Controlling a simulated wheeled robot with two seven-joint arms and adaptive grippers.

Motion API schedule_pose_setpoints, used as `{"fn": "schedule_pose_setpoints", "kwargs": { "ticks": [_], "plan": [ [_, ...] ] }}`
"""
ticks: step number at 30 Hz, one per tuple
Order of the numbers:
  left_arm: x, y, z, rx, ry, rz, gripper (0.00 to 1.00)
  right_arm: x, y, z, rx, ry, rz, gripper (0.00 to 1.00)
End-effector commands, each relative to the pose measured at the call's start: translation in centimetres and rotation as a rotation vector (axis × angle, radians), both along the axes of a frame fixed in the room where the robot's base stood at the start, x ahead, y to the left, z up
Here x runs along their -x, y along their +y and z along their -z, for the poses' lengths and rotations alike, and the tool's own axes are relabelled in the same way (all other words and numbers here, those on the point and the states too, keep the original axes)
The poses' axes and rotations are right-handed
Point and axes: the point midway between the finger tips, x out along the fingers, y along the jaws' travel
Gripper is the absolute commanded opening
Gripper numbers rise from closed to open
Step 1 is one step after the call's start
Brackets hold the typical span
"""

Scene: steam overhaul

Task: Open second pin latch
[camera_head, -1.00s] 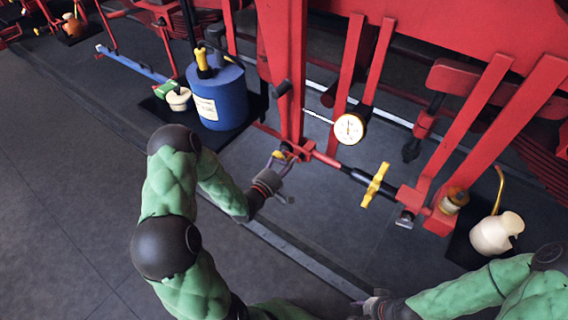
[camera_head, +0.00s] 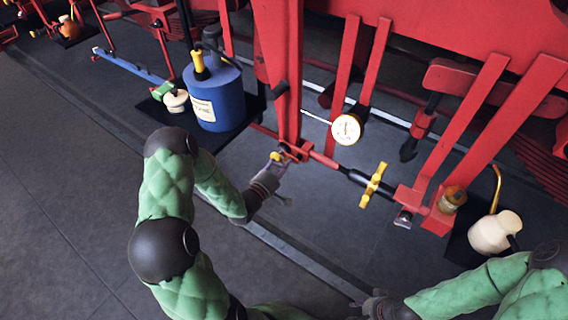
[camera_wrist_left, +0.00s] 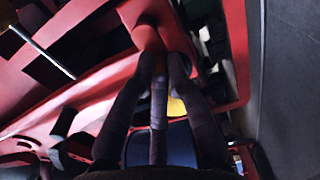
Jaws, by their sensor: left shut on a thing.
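The red rod assembly has a red bracket (camera_head: 295,150) at the foot of the upright red post. A small yellow latch piece (camera_head: 275,157) shows at this bracket. My left gripper (camera_head: 278,162) is at the bracket and shut on the yellow piece. In the left wrist view the fingers (camera_wrist_left: 160,75) reach up to a red part, with a bit of yellow beside them; the grip itself is dark there. A grey metal fitting (camera_head: 403,218) sits at the right end of the rod. My right gripper (camera_head: 372,304) is low in the head view, apart from the assembly, its fingers unclear.
A yellow T-handle (camera_head: 374,185) stands on the rod, with a round gauge (camera_head: 347,129) behind it. A blue canister (camera_head: 215,97) stands left of the post. A cream jug (camera_head: 494,233) and an amber jar (camera_head: 453,200) are at right. The floor in front is clear.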

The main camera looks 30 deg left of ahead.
Motion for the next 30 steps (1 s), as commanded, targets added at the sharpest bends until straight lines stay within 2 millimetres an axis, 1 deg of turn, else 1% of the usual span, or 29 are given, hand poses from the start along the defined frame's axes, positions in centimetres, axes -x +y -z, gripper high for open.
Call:
{"fn": "schedule_pose_setpoints", "kwargs": {
  "ticks": [9,19,30],
  "plan": [
    [0.0,0.2,0.0,-0.001,-0.002,-0.004,0.00,0.0,0.0,0.0,0.000,0.000,0.000,0.39],
    [0.0,0.0,1.0,-0.001,-0.001,-0.005,0.00,0.0,0.0,0.8,0.000,0.000,0.000,0.39],
    [0.0,0.0,1.1,-0.001,0.000,-0.005,0.00,0.0,0.0,0.8,0.000,0.000,0.000,0.39]
  ]
}}
